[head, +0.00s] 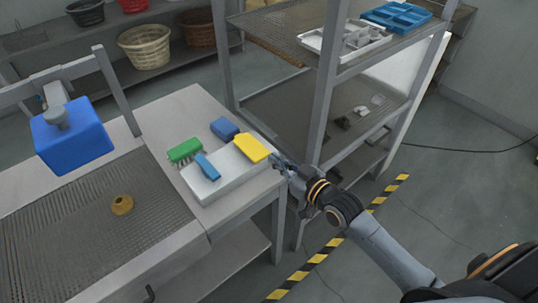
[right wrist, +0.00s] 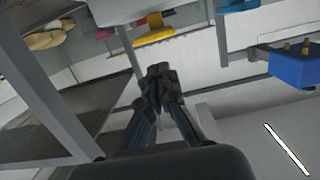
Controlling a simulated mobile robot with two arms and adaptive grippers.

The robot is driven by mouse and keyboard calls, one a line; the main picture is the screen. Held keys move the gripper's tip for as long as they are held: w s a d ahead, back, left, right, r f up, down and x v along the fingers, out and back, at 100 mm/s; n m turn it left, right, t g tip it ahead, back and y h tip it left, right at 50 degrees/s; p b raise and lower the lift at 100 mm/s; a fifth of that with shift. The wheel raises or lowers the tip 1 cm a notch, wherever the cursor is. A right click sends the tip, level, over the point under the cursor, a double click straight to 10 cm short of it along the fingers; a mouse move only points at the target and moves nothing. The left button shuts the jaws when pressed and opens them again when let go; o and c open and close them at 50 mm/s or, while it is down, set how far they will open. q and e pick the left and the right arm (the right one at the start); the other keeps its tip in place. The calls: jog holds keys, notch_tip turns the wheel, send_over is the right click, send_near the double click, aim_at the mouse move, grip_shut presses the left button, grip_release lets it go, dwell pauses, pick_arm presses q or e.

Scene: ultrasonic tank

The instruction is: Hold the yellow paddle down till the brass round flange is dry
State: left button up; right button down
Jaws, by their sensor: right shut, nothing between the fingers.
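The yellow paddle (head: 251,148) sticks out at the back right edge of a pale grey box (head: 225,177) on the right end of the bench. The brass round flange (head: 122,205) lies on the ribbed metal top at left, below and to the right of a big blue block (head: 72,137) on a grey frame. I cannot tell whether the flange is wet or dry. My right gripper (head: 279,160) is just right of the paddle; contact cannot be made out. In the right wrist view its fingers (right wrist: 160,72) are together and empty. My left gripper is not in view.
A green brush (head: 185,150), a small blue piece (head: 207,167) and a blue block (head: 225,128) are around the grey box. A metal rack (head: 323,100) stands close behind my right arm, with trays on its upper shelf. Baskets (head: 146,47) stand on a back shelf.

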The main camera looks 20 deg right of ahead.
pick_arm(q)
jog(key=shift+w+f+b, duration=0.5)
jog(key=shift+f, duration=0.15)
pick_arm(e)
jog(key=v, duration=0.5)
jog(key=shift+s+d+f, duration=0.2)
jog(key=shift+s+f, duration=0.05)
jog(key=shift+f, duration=0.05)
